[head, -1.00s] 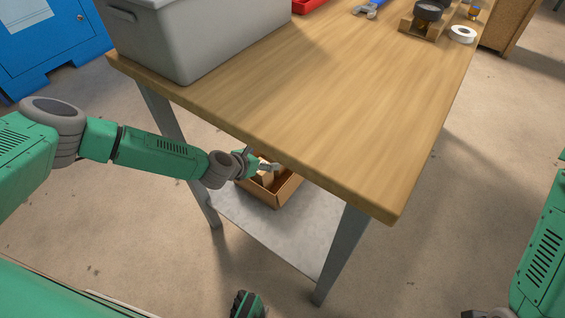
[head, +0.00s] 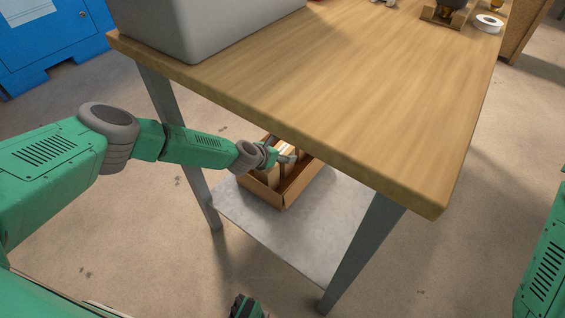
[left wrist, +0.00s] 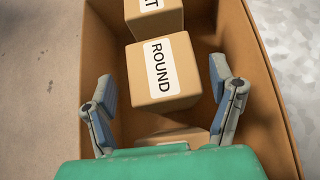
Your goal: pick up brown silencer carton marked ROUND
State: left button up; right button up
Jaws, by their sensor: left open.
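The brown carton marked ROUND (left wrist: 182,88) stands in an open brown box (left wrist: 268,95) in the left wrist view. Its white label faces up at the camera. My left gripper (left wrist: 165,88) is open, with one blue-padded finger on each side of this carton and gaps showing at both sides. In the head view, my left gripper (head: 285,155) reaches into the box (head: 268,193) on the lower shelf, under the tabletop edge. Labels cannot be read there.
Another carton (left wrist: 150,14), its label ending in T, stands beyond the ROUND one, and part of a third (left wrist: 172,137) shows nearer. The wooden tabletop (head: 330,90) overhangs the metal shelf (head: 275,245). A grey bin (head: 200,25) sits on top.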

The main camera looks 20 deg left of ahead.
pick_arm(q)
jog(key=shift+a, duration=0.1)
jog(key=c, duration=1.1)
jog(key=shift+d+r, duration=0.1)
jog(key=shift+d, duration=0.25)
jog(key=c, duration=0.7)
jog(key=shift+o, duration=0.2)
jog(key=shift+d+r, duration=0.1)
jog(key=shift+r, duration=0.05)
